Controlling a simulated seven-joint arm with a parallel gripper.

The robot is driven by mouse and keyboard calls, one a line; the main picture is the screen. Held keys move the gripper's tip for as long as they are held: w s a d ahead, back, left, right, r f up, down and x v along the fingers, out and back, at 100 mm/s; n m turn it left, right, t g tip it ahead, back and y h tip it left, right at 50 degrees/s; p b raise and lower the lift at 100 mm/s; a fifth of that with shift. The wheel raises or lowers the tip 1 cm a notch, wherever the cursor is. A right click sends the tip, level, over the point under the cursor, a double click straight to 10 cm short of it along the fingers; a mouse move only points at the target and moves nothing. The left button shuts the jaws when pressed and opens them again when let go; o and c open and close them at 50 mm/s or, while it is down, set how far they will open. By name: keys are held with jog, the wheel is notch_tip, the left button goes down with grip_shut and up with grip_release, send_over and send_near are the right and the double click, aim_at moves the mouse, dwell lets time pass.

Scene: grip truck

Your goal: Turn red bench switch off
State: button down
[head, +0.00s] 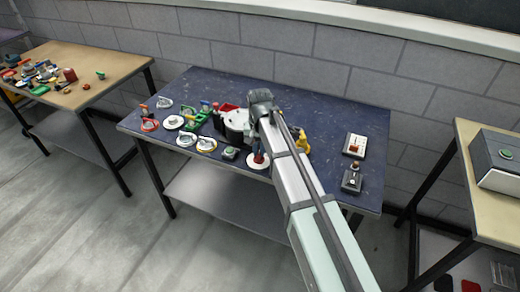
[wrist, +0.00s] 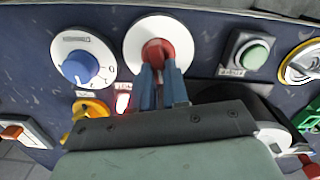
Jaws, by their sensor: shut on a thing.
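A round red knob (wrist: 157,50) stands on a white disc (wrist: 136,40) at the top middle of the wrist view. In the head view the red knob (head: 259,157) and its white disc (head: 257,167) are near the front edge of the dark blue bench (head: 180,95). My gripper (wrist: 162,68) points at the knob, and its two blue fingers are shut on it. The fingers and arm hide part of the knob. A small lit red lamp (wrist: 123,103) shows beside the fingers.
A blue dial (wrist: 80,67) and a green push button (wrist: 255,53) flank the knob. A yellow part (wrist: 90,107) is close to my gripper. A red rocker switch (head: 355,146) on a white plate stands at the bench's right. Several coloured handles crowd its left.

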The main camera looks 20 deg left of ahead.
aim_at(259, 152)
jog(key=shift+a+n, duration=0.15)
jog(key=shift+n, duration=1.35)
jog(key=c, duration=1.1)
grip_release()
notch_tip(259, 152, up, 14)
jog(key=shift+f, duration=0.1)
jog(key=shift+s, duration=0.1)
